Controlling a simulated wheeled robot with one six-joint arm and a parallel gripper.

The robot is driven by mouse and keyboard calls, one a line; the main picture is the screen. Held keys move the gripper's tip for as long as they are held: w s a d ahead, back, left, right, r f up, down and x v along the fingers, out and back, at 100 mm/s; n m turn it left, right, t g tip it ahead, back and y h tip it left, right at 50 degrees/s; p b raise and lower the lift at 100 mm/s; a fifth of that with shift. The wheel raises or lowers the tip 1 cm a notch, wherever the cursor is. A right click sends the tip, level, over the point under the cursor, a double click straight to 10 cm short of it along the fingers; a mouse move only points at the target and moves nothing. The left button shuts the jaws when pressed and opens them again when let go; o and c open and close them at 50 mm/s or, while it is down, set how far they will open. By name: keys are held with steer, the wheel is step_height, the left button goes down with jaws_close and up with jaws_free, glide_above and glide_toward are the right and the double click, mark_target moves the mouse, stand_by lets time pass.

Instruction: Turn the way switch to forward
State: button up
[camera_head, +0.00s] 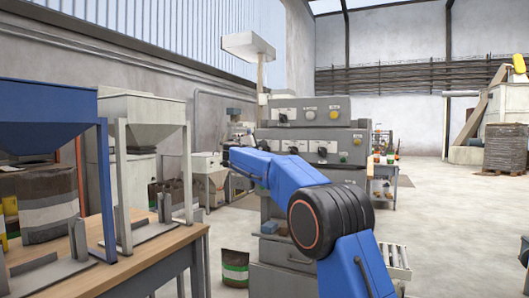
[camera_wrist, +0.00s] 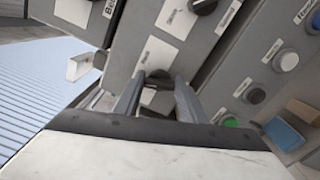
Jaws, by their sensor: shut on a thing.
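The knob's pointer direction is mostly hidden by the fingers.
In the wrist view, another black knob (camera_wrist: 203,5) sits above on a white plate. A pale button (camera_wrist: 286,60), a dark button (camera_wrist: 255,96) and a green button (camera_wrist: 230,121) line the right panel. In the head view, a wooden table (camera_head: 150,262) stands left; open floor lies right.

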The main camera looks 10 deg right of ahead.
steer(key=shift+a+f+n, duration=0.1)
steer(key=shift+n, duration=1)
steer(key=o, duration=1.1)
steer(key=shift+c, duration=0.2)
steer(key=v, duration=1.7)
steer(key=shift+s, duration=0.15)
